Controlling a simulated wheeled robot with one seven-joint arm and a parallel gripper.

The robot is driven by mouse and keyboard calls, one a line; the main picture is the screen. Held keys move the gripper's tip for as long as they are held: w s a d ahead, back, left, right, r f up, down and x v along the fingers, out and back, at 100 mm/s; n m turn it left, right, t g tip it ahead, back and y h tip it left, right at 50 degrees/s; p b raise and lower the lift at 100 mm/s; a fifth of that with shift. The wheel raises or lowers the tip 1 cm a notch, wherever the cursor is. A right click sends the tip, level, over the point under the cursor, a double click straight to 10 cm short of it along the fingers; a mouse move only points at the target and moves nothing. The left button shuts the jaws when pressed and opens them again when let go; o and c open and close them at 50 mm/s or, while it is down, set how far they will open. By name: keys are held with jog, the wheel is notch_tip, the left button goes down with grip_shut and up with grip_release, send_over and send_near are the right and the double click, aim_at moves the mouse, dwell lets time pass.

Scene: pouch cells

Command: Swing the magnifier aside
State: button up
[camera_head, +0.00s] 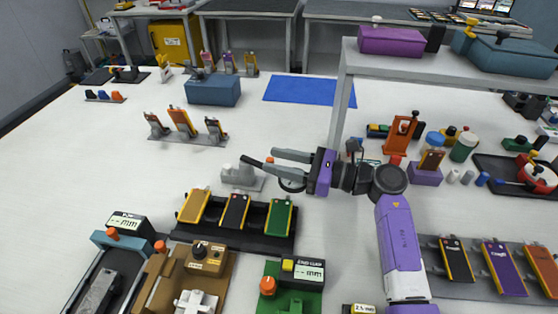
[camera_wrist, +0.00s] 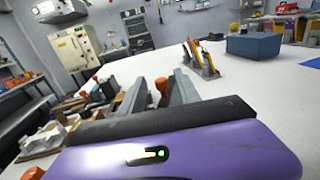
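The ring is not clear in the wrist view.
A black tray (camera_head: 265,243) with yellow, black and green pouch cells lies below my gripper. A green device (camera_head: 292,292) and a brown device (camera_head: 185,275) stand nearer. A raised shelf (camera_head: 450,75) is at right. The table left of my gripper is mostly clear.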

notch_tip(320, 180, up, 20)
dwell(0.7)
